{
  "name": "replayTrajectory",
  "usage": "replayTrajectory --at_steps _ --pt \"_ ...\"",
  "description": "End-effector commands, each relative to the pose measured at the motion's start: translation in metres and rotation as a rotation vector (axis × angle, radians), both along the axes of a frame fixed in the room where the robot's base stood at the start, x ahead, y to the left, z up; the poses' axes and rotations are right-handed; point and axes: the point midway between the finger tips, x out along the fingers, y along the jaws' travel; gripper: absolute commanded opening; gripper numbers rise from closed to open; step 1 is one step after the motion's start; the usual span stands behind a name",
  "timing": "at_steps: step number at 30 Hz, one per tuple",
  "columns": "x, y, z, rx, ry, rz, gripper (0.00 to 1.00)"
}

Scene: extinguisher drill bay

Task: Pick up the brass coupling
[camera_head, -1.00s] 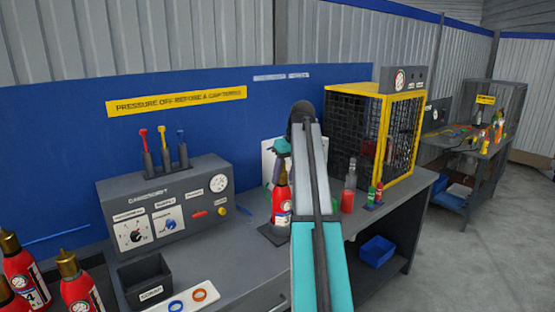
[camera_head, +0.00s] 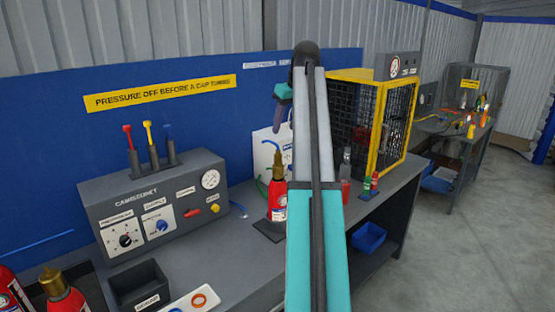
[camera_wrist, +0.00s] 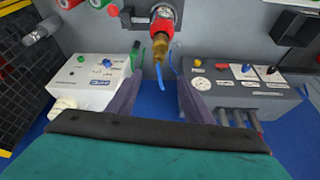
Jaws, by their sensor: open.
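A brass coupling-like top (camera_head: 277,165) sits on a red extinguisher (camera_head: 277,202) that stands upright on a dark pad on the bench. In the wrist view the brass top (camera_wrist: 161,47) points toward me from the red body (camera_wrist: 164,20), between the lines of my two fingers. My gripper (camera_head: 277,130) hangs above the extinguisher in the head view, with a visible gap to the brass top. My gripper (camera_wrist: 157,74) is open and nothing is held between its fingers. No separate loose brass coupling can be made out.
A grey control box (camera_head: 150,200) stands left on the bench, with a dark bin (camera_head: 140,285) in front. More brass-topped extinguishers (camera_head: 65,297) stand at lower left. A yellow-framed mesh cage (camera_head: 372,120) and small bottles (camera_head: 346,165) are to the right.

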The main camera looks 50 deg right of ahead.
Motion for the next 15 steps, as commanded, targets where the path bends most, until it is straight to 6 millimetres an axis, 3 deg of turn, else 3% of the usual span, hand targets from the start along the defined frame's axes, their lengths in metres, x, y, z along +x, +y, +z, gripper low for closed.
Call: replayTrajectory --at_steps 8,15 --pt "0.002 -0.007 -0.016 0.000 0.001 -0.009 0.46" --pt "0.012 -0.009 -0.044 0.002 0.002 -0.009 0.46"
